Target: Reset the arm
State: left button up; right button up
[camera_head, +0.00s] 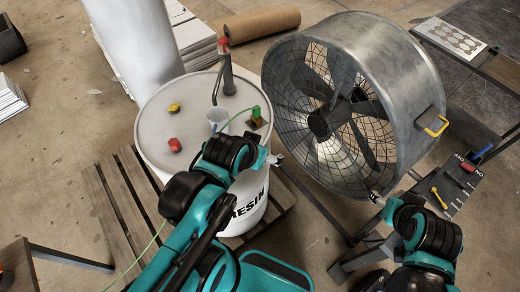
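My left arm reaches up from the bottom over the front of the white resin drum (258,200). Its gripper (277,159) is small in the picture, at the drum's right edge beside the fan, and seems to hold nothing; its fingers are too small to read. My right arm stands at the lower right. Its gripper (375,197) points up and left, just below the fan's lower rim. Its fingers are also too small to read.
A large metal drum fan (405,85) with a yellow handle (436,126) stands close to both grippers. The drum lid holds a pump (227,75), a clear cup (217,117), red (175,144) and yellow (174,107) pieces. A wooden pallet (118,205) lies below.

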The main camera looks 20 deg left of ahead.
notch_tip(320, 180, down, 19)
jog(key=b, duration=1.8)
jog(key=shift+b, duration=0.4)
